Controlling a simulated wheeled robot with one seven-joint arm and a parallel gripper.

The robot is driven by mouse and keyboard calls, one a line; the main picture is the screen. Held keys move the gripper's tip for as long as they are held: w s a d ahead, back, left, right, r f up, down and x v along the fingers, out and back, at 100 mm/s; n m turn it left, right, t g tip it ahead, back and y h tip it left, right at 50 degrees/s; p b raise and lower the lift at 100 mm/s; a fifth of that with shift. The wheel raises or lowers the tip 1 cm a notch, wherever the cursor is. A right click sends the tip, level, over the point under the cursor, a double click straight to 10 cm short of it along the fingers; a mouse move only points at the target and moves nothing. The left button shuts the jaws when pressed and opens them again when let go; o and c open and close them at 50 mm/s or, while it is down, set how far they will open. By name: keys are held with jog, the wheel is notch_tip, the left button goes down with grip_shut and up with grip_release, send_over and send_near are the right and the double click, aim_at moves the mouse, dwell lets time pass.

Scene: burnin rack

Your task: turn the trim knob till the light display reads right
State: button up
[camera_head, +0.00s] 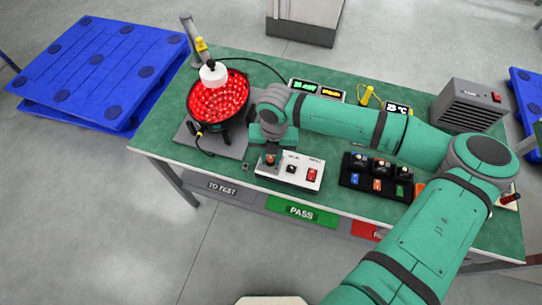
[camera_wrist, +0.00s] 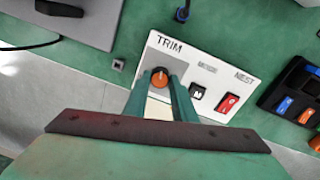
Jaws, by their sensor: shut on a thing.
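The trim knob (camera_wrist: 159,78) is a small orange knob on a white panel (camera_wrist: 205,60) under the printed word TRIM. My gripper (camera_wrist: 160,88) is shut on the knob, one finger on each side of it. In the head view my gripper (camera_head: 270,150) reaches down to the left end of the panel (camera_head: 312,186). Two lit displays stand behind my arm: a green one (camera_head: 304,86) and a yellow one (camera_head: 331,94). Their characters are too small to read surely.
A red-lit round bowl (camera_head: 190,112) with a white cap stands at the left. A red switch (camera_head: 312,175) and a black knob (camera_head: 291,169) sit beside the trim knob. A black tray (camera_head: 347,181) with several modules, a 25 °C display (camera_head: 397,107) and a grey vented box (camera_head: 462,105) are at the right.

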aim_at(271, 161)
jog(key=m, duration=0.5)
jog(key=shift+a+m, duration=0.15)
jog(key=shift+m, duration=0.15)
jog(key=m, duration=0.6)
jog(key=shift+t, duration=0.3)
jog(key=o, duration=1)
jog(key=shift+o, duration=0.2)
notch_tip(271, 161, up, 11)
jog(key=shift+s, duration=0.25)
jog(key=shift+f, duration=0.1)
